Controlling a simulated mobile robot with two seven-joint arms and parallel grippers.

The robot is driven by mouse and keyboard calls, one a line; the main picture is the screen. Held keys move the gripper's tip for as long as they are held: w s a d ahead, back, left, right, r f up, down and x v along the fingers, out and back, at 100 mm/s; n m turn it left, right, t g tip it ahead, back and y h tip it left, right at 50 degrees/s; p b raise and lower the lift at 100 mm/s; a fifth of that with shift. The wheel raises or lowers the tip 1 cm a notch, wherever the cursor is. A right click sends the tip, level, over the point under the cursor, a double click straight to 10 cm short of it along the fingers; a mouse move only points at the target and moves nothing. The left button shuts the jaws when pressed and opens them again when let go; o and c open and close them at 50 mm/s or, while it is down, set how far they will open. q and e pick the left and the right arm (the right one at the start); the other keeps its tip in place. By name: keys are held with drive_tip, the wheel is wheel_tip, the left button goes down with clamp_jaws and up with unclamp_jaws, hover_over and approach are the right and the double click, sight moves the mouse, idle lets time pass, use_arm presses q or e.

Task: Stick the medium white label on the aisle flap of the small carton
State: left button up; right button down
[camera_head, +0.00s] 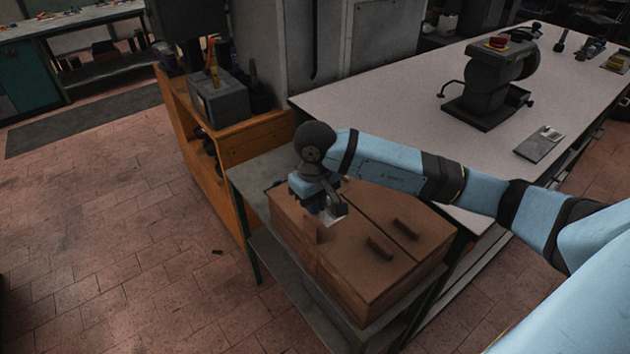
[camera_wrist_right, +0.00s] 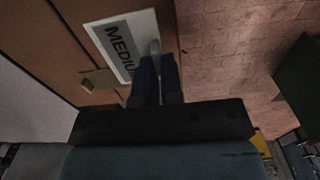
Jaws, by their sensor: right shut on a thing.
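A brown carton (camera_head: 345,285) stands on a grey low table below my right arm. Its top has a long seam and two small dark brown bars. My right gripper (camera_head: 328,212) is over the left part of the carton top, pointing down. A white label (camera_head: 332,219) shows at its fingertips. In the right wrist view the label (camera_wrist_right: 113,48) reads "MEDIU", the rest hidden by the fingers. My right gripper (camera_wrist_right: 156,75) is shut at the label's edge. The label lies over the brown carton face; I cannot tell whether it touches it. My left gripper is not in view.
The grey table (camera_head: 253,205) shows a bare edge left of the carton. A long white workbench (camera_head: 400,110) behind holds a dark machine (camera_head: 487,85) and a flat grey device (camera_head: 540,143). An orange cabinet (camera_head: 215,150) stands at the left. The tiled floor at left is mostly clear.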

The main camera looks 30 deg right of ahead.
sight(315, 232)
drive_tip(key=shift+f+b, duration=1.15)
drive_tip(key=shift+f, duration=1.5)
drive_tip(key=shift+f+b, duration=0.55)
drive_tip(key=shift+r, duration=0.1)
drive_tip(key=shift+b, duration=0.45)
drive_tip(key=shift+s+f+b, duration=0.1)
drive_tip(key=shift+f+b, duration=0.55)
drive_tip(key=shift+b, duration=0.15)
drive_tip(key=c, duration=1.2)
unclamp_jaws()
